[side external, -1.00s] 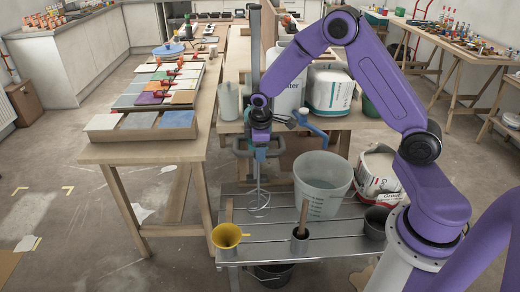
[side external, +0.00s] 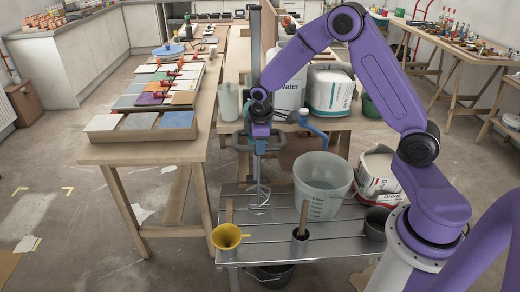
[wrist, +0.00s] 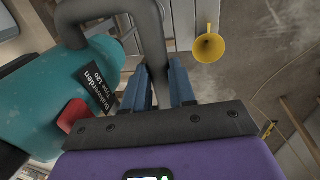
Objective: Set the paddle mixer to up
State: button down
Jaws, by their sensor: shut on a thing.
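The paddle mixer has a grey tubular handle (side external: 240,142) and a whisk (side external: 258,197) that hangs down at the left end of the metal bench. In the wrist view its teal body (wrist: 50,105) fills the left side, and the grey handle bar (wrist: 152,35) runs between my fingers. My gripper (side external: 261,150) points down and is shut on this handle; its blue fingers (wrist: 162,78) sit on either side of the bar. The whisk hangs upright, left of the clear bucket (side external: 322,190) and outside it. My wrist hides part of the mixer body in the side view.
A tall grey post (side external: 255,50) stands behind the mixer. The slatted metal bench (side external: 345,238) below carries a yellow funnel (side external: 226,236), a dark cup (side external: 299,245) with a wooden stick and another dark pot (side external: 375,224). A wooden table with tile stacks (side external: 150,121) is at the left.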

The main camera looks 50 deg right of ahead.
notch_tip(320, 180, up, 22)
jog(key=shift+r, duration=0.15)
jog(key=c, duration=0.9)
grip_release()
jog(key=r, duration=0.5)
jog(key=s+a+r, duration=0.1)
jog(key=r, duration=0.5)
jog(key=s+a+r, duration=0.1)
jog(key=r, duration=0.5)
jog(key=shift+s+a, duration=0.2)
jog(key=shift+s, duration=0.05)
jog(key=shift+a+f, duration=0.1)
